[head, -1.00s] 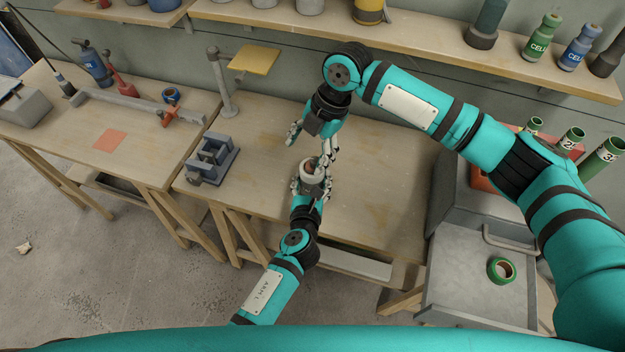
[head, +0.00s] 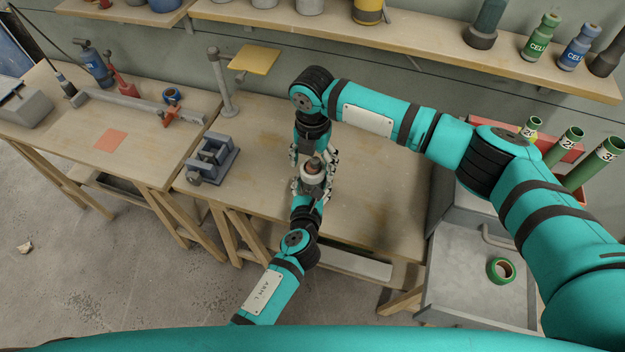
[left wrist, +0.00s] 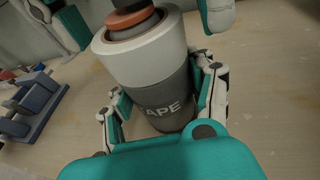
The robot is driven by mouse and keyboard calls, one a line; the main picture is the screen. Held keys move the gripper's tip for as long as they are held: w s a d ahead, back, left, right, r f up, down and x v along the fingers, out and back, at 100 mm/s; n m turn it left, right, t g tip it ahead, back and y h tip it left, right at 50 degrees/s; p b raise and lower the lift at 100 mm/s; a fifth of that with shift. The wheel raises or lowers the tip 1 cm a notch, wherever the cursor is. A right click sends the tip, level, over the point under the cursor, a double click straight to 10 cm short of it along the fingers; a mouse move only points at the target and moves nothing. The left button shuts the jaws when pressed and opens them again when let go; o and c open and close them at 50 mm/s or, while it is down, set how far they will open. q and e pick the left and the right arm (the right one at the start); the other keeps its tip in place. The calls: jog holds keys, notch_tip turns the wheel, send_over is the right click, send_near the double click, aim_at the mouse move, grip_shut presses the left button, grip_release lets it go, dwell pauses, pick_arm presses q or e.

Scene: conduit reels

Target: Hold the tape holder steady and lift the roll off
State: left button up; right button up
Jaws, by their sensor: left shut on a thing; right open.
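The tape holder is a dark grey cylinder (left wrist: 160,97) with lettering ending in "APE", upright on the workbench. A pale, thick-walled roll (left wrist: 145,57) sits around its top, with an orange-brown core and a dark post in the middle. The roll also shows in the head view (head: 312,177). My left gripper (head: 312,190) is shut on the holder's body below the roll, one finger on each side. My right gripper (head: 315,155) is open above and behind the roll. In the left wrist view its fingers lie on either side of the roll, apart from it.
A blue-grey clamp fixture (head: 212,160) stands on the bench to the left. A post with a yellow plate (head: 255,58) rises behind it. A green roll (head: 501,270) lies on the grey surface at right. The bench right of the holder is clear.

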jog(key=shift+f, duration=0.7)
jog(key=c, duration=0.8)
jog(key=shift+r, duration=5.05)
jog(key=shift+c, duration=0.2)
pick_arm(q)
jog(key=o, duration=1.4)
jog(key=shift+s, duration=0.1)
jog(key=v, duration=1.1)
jog(key=shift+s+r, duration=0.15)
jog(key=shift+s, duration=0.25)
